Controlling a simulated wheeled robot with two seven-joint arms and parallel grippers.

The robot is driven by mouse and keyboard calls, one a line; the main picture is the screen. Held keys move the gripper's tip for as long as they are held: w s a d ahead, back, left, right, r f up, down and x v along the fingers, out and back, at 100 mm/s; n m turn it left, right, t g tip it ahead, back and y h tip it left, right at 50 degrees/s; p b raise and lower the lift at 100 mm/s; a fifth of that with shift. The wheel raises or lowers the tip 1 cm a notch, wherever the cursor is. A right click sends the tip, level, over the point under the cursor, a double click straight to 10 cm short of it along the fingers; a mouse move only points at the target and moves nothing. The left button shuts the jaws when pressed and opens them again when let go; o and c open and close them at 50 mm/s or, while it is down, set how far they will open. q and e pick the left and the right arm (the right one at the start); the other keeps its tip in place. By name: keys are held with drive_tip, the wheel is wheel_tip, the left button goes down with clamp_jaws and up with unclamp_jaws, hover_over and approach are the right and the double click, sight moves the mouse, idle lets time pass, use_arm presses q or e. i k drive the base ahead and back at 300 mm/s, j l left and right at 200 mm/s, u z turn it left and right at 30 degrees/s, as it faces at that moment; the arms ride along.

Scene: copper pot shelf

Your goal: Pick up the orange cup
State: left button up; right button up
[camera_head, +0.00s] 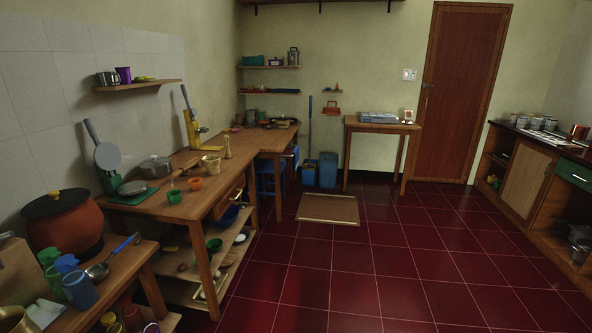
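A small orange cup (195,184) stands on the wooden table (176,208) along the left wall, close to the table's right edge. A small green cup (174,196) stands just to its left and nearer to me. Neither of my grippers shows in the head view.
A pot (155,166), a pestle-like item (227,146) and a beige cup (211,163) stand behind the orange cup. A nearer table (99,305) at lower left holds a large brown pot (62,222). The red tiled floor (370,270) is clear to the right.

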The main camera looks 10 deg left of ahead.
sight(196, 184)
drive_tip(key=i+u, duration=0.1)
drive_tip(key=i, duration=0.4)
drive_tip(key=i+l, duration=0.1)
drive_tip(key=i, duration=0.4)
drive_tip(key=i+u, duration=0.15)
drive_tip(key=i, duration=0.35)
drive_tip(key=i+l+u, duration=0.1)
drive_tip(key=i, duration=0.4)
drive_tip(key=i+l+u, duration=0.1)
drive_tip(key=i+l, duration=0.15)
drive_tip(key=i, duration=0.2)
